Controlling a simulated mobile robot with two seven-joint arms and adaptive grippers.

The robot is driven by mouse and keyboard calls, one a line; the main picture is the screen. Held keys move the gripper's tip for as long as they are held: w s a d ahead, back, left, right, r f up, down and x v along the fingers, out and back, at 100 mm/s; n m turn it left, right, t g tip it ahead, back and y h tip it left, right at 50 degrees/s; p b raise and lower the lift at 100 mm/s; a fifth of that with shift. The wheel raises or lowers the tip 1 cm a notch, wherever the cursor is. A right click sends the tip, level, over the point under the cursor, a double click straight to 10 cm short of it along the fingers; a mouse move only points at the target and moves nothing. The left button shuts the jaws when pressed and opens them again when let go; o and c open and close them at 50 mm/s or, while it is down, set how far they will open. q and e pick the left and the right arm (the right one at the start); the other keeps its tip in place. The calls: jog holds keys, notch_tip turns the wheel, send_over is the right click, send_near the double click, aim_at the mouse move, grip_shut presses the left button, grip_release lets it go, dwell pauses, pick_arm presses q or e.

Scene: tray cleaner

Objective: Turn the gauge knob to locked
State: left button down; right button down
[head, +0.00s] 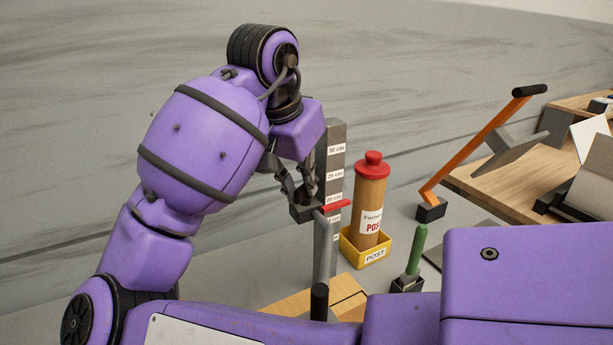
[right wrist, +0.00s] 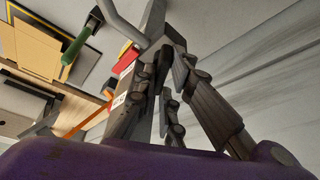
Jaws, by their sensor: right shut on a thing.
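The gauge is a grey upright post (head: 334,150) with white centimetre labels. A red pointer (head: 337,205) sits near its 20 cm label. My right gripper (head: 303,196) is at the post's left side, shut on a dark blocky part there, which I take to be the gauge knob (head: 308,213). In the right wrist view the fingers (right wrist: 172,75) close around this part beside the post (right wrist: 128,112) and the red pointer (right wrist: 125,63). The fingers hide much of the knob, and I cannot read its setting. My left gripper is not in view.
A grey bent rod with a black grip (head: 319,300) stands in front of the gauge. To the right are a green handle (head: 416,250), an orange lever (head: 475,145) and a wooden board (head: 500,185).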

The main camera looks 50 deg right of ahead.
jog(key=shift+r, duration=0.1)
jog(key=c, duration=2.1)
grip_release()
jog(key=v, duration=1.2)
jog(key=shift+a, duration=0.1)
jog(key=shift+o, duration=0.4)
